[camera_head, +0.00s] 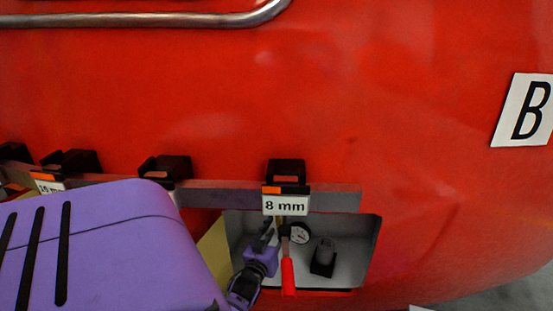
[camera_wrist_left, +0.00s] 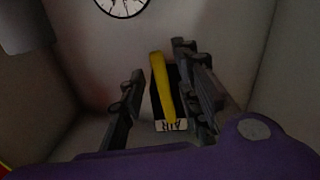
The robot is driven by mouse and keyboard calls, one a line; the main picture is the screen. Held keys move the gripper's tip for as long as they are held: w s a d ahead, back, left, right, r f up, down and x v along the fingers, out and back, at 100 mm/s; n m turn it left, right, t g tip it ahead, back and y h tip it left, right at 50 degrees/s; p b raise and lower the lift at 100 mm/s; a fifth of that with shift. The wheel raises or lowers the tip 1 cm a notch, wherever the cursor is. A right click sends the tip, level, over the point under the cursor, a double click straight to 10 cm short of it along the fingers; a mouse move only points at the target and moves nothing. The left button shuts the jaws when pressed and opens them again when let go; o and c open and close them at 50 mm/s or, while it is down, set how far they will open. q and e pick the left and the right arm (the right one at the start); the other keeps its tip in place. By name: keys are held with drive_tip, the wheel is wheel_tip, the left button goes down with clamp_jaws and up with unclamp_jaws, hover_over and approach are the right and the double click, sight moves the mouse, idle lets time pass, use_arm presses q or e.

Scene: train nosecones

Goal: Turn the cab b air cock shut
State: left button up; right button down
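The air cock is a yellow lever (camera_wrist_left: 162,85) on a dark body with an upside-down "AIR" label (camera_wrist_left: 171,125) at its lower end. It stands close to upright in the left wrist view, leaning slightly. My left gripper (camera_wrist_left: 157,62) is open, with one finger on each side of the lever; visible gaps separate the fingers from it. In the head view my left gripper (camera_head: 267,234) reaches into the grey recess (camera_head: 362,235) of the red nosecone marked B (camera_head: 531,110). The lever cannot be made out clearly there. My right gripper is not in view.
A round gauge (camera_head: 299,233) and a dark knob-like fitting (camera_head: 323,257) are in the recess. A red-handled tool (camera_head: 288,276) hangs in front of it, close right of my left gripper, below the "8 mm" tag (camera_head: 285,205). More black holders (camera_head: 166,167) line the rail.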

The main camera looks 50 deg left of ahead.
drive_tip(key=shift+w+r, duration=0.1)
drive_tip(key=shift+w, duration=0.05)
use_arm(q)
drive_tip(key=v, duration=1.2)
